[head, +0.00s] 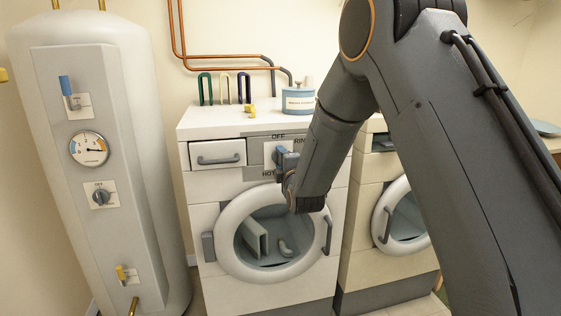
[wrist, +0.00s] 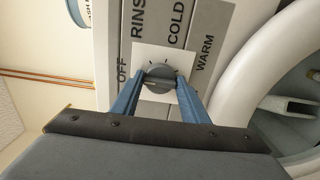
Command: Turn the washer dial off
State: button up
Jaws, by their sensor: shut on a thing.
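The washer (head: 205,215) stands at the middle of the head view, its control panel (head: 256,152) at the top front. My gripper (head: 281,157) is at that panel and hides most of the dial there. In the wrist view the dark grey washer dial (wrist: 160,77) sits on a white square plate, with OFF to its left, RINSE and COLD above and WARM to its right. The blue fingers of my gripper (wrist: 160,84) are shut on opposite sides of the dial. A ridge runs roughly crosswise on the dial; I cannot tell for sure which label it points to.
The round washer door (head: 228,255) is just below the panel. A blue tin (head: 299,101) and a small yellow thing (head: 249,112) are on top. A white boiler (head: 60,190) with its own knob (head: 101,197) stands left, a second machine (head: 365,215) right.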

dwell(0.3)
jog(key=o, duration=1.1)
jog(key=shift+c, duration=0.2)
jog(key=v, duration=0.8)
jog(key=shift+b, duration=0.45)
